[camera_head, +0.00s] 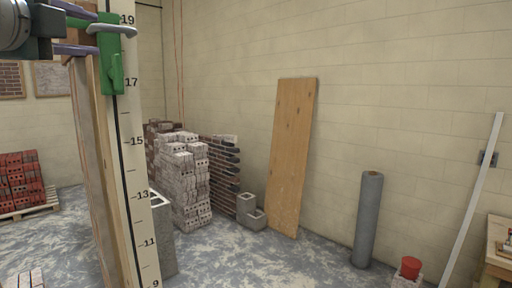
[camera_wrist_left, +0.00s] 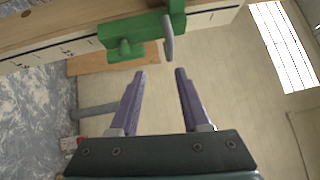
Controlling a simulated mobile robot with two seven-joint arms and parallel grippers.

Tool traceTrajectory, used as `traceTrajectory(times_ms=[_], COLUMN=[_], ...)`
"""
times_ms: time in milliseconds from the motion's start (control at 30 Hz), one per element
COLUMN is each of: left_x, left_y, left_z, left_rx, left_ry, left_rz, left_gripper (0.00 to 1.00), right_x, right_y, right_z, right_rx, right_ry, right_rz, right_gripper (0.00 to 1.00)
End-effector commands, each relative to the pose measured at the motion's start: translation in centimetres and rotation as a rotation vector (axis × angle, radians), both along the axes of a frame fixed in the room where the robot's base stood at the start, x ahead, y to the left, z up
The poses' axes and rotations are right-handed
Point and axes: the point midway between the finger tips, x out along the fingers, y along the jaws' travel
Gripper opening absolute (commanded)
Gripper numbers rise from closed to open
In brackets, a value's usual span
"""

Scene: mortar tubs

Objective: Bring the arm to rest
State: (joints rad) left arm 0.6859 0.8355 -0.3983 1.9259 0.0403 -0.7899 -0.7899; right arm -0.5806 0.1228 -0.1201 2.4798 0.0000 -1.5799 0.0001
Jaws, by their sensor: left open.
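My left gripper (camera_head: 96,32) is at the top left in the head view, its two purple fingers spread. In the left wrist view the open gripper (camera_wrist_left: 160,74) holds nothing between its fingertips. A green clamp (camera_head: 112,68) with a grey lever (camera_head: 111,28) sits on an upright wooden post with a numbered white scale (camera_head: 134,150). In the wrist view the green clamp (camera_wrist_left: 133,36) and the grey lever (camera_wrist_left: 168,38) are just beyond the fingertips, the lever apart from them. My right gripper is in neither view.
The post stands close in front at the left. Behind it are stacked bricks (camera_head: 182,180), grey blocks (camera_head: 250,213), a leaning wooden board (camera_head: 292,155) and a grey roll (camera_head: 368,220). The middle floor is clear.

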Motion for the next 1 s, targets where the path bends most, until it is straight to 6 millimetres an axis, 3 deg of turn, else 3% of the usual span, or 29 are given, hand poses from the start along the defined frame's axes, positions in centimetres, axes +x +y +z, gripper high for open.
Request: traceTrajectory(times_ms=[133, 267, 400, 500, 600, 733, 833, 1000], left_x=[-1.4, -5.5, -12.7, -19.0, -24.9, -30.6, -32.8, -33.6], left_y=[-2.8, -5.6, -7.9, -9.0, -9.7, -10.2, -10.3, -10.4], left_z=[-8.3, -17.9, -27.0, -31.9, -35.1, -37.1, -37.6, -37.8], left_rx=[-0.203, -0.488, -0.802, -1.009, -1.172, -1.302, -1.347, -1.363], left_ry=[0.172, 0.396, 0.641, 0.798, 0.915, 1.005, 1.034, 1.043], left_rz=[-0.015, 0.035, 0.183, 0.345, 0.523, 0.714, 0.798, 0.829], left_gripper=[0.47, 0.47, 0.47, 0.47, 0.47, 0.47, 0.47, 0.47], right_x=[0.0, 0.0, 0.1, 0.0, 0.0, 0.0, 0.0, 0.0], right_y=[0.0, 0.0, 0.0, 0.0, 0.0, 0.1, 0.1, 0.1], right_z=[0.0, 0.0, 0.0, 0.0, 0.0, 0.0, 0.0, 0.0], right_rx=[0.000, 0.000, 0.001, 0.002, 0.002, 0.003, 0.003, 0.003], right_ry=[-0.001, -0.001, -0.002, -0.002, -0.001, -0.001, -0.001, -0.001], right_rz=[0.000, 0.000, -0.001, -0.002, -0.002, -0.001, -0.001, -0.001], right_gripper=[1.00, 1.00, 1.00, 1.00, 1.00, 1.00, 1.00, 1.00])
